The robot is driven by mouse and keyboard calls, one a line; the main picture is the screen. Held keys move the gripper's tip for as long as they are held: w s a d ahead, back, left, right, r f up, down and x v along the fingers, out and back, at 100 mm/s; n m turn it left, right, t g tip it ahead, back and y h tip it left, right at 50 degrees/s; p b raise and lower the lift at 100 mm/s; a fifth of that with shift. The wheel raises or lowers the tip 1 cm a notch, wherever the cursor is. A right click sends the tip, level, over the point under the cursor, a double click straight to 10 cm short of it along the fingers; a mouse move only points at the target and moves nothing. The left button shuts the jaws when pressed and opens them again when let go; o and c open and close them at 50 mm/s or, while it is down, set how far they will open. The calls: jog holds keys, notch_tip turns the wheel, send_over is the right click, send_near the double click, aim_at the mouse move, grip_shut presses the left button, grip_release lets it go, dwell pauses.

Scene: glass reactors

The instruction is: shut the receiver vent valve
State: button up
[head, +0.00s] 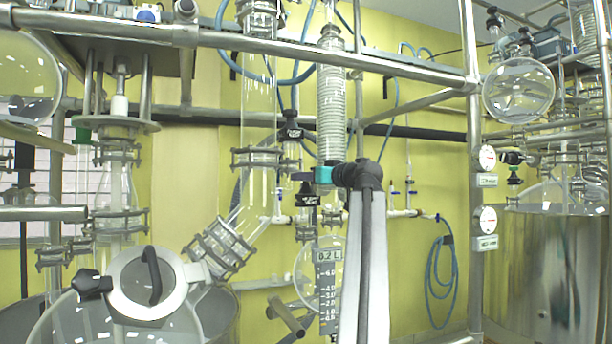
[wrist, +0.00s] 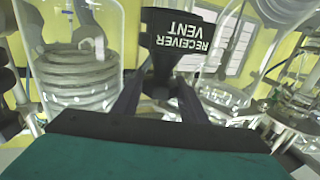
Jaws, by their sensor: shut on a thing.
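The receiver vent valve shows in the wrist view as a black handle (wrist: 178,45) with white "RECEIVER VENT" lettering, upside down there. My gripper (wrist: 160,103) has its two dark fingers on either side of the handle's narrow lower part and is shut on it. In the head view my gripper (head: 302,177) reaches left from my arm to a black labelled valve part (head: 306,195) above the graduated receiver. The label is too small to read there. Whether the valve is open or shut cannot be told.
A second black labelled valve (head: 291,132) sits just above. A coiled glass condenser (head: 331,95) stands close behind my gripper. The round receiver flask (head: 308,262) with its volume scale (head: 327,290) hangs below. A steel rail (head: 270,45) crosses above.

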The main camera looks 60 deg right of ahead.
jog(key=shift+a+m+g+h+p, duration=0.15)
jog(key=shift+m+g+h+p, duration=0.45)
jog(key=shift+m+h+p, duration=0.6)
jog(key=shift+s+r+m+g+h+p, duration=0.15)
jog(key=shift+m+g+h+p, duration=0.2)
jog(key=shift+h+p, duration=0.45)
jog(key=shift+g+h, duration=0.25)
jog(key=shift+h, duration=0.15)
jog(key=m+g+h+p, duration=0.3)
jog(key=p, duration=0.3)
jog(key=shift+r, duration=0.15)
jog(key=shift+h, duration=0.3)
jog(key=o, duration=0.7)
jog(key=shift+o, duration=0.8)
jog(key=shift+d, duration=0.25)
jog(key=shift+w, duration=0.2)
jog(key=shift+f+n+t+y+b, duration=0.3)
jog(key=shift+n+t+y+b, duration=0.15)
jog(key=shift+t+y+b, duration=0.35)
